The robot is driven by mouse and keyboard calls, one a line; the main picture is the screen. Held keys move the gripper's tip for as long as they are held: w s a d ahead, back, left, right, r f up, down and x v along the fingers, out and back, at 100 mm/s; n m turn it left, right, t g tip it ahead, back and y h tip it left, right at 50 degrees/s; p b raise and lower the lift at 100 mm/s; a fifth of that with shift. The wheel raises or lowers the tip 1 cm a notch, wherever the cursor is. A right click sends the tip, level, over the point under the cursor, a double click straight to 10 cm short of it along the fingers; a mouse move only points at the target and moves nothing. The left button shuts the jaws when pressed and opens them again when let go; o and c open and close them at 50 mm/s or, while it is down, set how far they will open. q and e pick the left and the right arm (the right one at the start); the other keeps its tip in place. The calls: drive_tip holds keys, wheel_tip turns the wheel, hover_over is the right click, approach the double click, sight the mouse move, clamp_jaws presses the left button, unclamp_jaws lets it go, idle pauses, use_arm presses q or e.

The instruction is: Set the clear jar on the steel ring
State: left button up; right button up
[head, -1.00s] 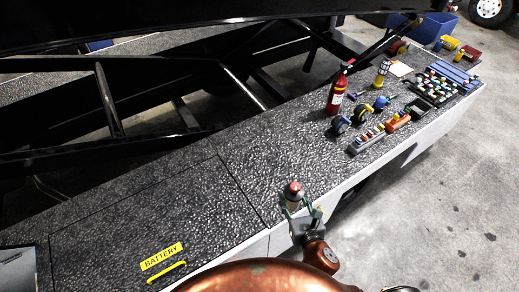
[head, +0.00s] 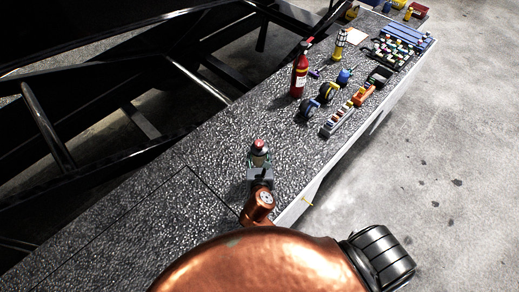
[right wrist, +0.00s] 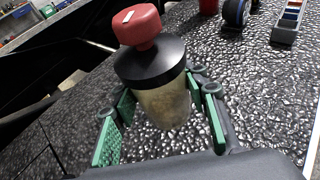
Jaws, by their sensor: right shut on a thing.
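The clear jar (right wrist: 165,103) has a cloudy beige body, a black lid and a red knob. In the right wrist view it stands between the green finger pads of my right gripper (right wrist: 163,118), which is shut on it. The jar looks slightly tilted in that view. In the head view the jar (head: 259,150) and my right gripper (head: 260,170) are over the dark textured top, near its front edge. I cannot tell the jar's height above the surface. I cannot make out the steel ring in either view. My left gripper is not in view.
A red extinguisher (head: 299,75), a yellow lantern-like item (head: 340,43), tape rolls (head: 308,107) and small trays (head: 338,120) stand farther along the dark top (head: 215,135). Black frame bars (head: 195,78) run behind it. The dark top around the jar is clear.

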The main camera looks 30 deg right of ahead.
drive_tip(key=w+d+f, duration=0.1)
drive_tip(key=w+f, duration=0.1)
drive_tip(key=w+d+f+b, duration=0.1)
drive_tip(key=w+d+f, duration=0.1)
drive_tip(key=w+f, duration=0.1)
drive_tip(key=w+d+f+b, duration=0.1)
drive_tip(key=w+f, duration=0.1)
drive_tip(key=w, duration=0.1)
drive_tip(key=shift+d+f, duration=0.2)
drive_tip(key=shift+d, duration=0.1)
drive_tip(key=shift+w+d+f+b, duration=0.1)
drive_tip(key=shift+f+b, duration=0.25)
drive_tip(key=shift+f, duration=0.55)
drive_tip(key=shift+w+d+f+b, duration=0.1)
drive_tip(key=shift+f+b, duration=0.25)
drive_tip(key=shift+f, duration=0.55)
drive_tip(key=shift+f, duration=0.2)
drive_tip(key=o, duration=1.5)
